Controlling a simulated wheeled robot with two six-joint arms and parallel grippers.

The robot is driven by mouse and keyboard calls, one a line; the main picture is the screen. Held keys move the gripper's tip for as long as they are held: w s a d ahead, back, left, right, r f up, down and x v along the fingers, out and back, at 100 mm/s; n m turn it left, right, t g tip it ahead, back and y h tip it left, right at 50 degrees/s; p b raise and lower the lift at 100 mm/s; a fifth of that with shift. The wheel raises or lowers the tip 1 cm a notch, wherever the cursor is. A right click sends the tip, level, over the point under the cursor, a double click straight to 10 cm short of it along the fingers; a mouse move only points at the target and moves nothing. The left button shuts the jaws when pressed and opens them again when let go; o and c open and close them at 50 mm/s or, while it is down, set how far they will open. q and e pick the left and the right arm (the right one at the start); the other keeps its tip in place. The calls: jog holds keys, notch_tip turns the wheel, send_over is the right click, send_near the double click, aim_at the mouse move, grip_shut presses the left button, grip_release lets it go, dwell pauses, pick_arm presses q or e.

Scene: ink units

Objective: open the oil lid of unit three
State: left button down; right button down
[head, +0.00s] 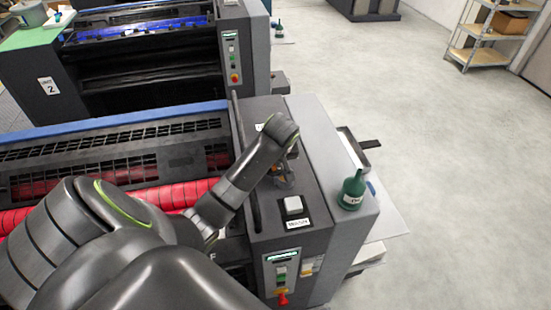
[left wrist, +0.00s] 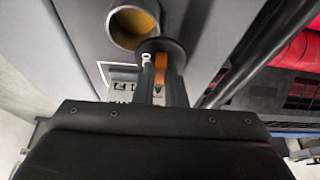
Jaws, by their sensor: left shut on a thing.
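The oil lid is a dark round cap (left wrist: 176,47) with an orange tab (left wrist: 161,66), in the left wrist view. My left gripper (left wrist: 160,82) is shut on the tab. The lid lies beside a round opening (left wrist: 132,27) with a yellow inside, overlapping its lower right rim, so the opening is largely uncovered. In the head view my left gripper (head: 284,180) is over the dark side panel (head: 270,225) of the nearest unit, partly hidden by my arm. That unit's number does not show. My right gripper is not in view.
A green bottle (head: 352,188) stands on the grey ledge at right. Red rollers (head: 185,193) lie left of the panel. Unit two (head: 95,85) stands behind.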

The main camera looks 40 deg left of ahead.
pick_arm(q)
jog(key=shift+s+a+r+n, duration=0.1)
jog(key=shift+n, duration=0.7)
jog(key=c, duration=1.5)
grip_release()
